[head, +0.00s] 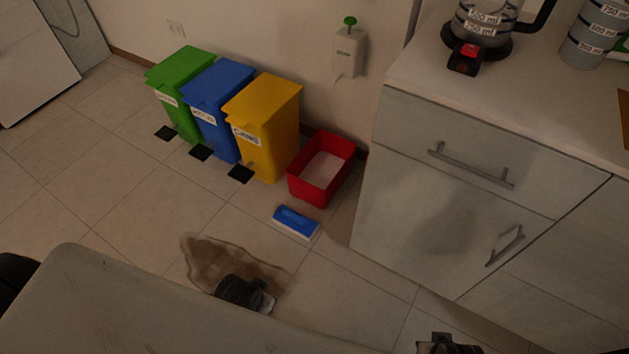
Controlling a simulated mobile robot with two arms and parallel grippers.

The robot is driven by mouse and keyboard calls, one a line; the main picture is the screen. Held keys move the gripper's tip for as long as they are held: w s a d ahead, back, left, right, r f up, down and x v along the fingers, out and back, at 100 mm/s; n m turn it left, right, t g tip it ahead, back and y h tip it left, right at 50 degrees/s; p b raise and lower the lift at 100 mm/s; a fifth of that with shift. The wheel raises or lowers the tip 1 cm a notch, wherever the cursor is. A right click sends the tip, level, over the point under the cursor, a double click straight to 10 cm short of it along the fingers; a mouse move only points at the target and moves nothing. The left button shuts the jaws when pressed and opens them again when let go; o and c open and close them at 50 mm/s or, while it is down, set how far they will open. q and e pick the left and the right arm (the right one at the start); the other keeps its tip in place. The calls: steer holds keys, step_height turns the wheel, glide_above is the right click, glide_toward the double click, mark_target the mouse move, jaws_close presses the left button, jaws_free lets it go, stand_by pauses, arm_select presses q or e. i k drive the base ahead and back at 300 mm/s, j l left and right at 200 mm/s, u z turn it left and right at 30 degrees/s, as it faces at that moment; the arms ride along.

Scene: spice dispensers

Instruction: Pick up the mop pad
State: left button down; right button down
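The mop pad (296,221) is a small blue and white block lying flat on the tiled floor, in front of the red bin. What looks like my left gripper (262,301) shows dark with a pale tip over the brown spill, below and left of the pad and apart from it. What looks like my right gripper (446,345) is cut off by the bottom edge, far right of the pad. The fingers of both are too small and dark to tell open from shut.
A brown spill (208,262) lies on the floor left of the pad. A red open bin (308,190) with pale contents stands behind it. Green (180,75), blue (219,95) and yellow (268,125) pedal bins line the wall. A cabinet (430,205) stands to the right.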

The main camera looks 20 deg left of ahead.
mark_target(297, 223)
steer(key=i+j+z, duration=0.1)
steer(key=j+z, duration=0.15)
steer(key=z, duration=0.2)
steer(key=i+j+z, duration=0.1)
steer(key=j+z, duration=0.15)
steer(key=z, duration=0.15)
steer(key=j+z, duration=0.25)
steer(key=z, duration=0.2)
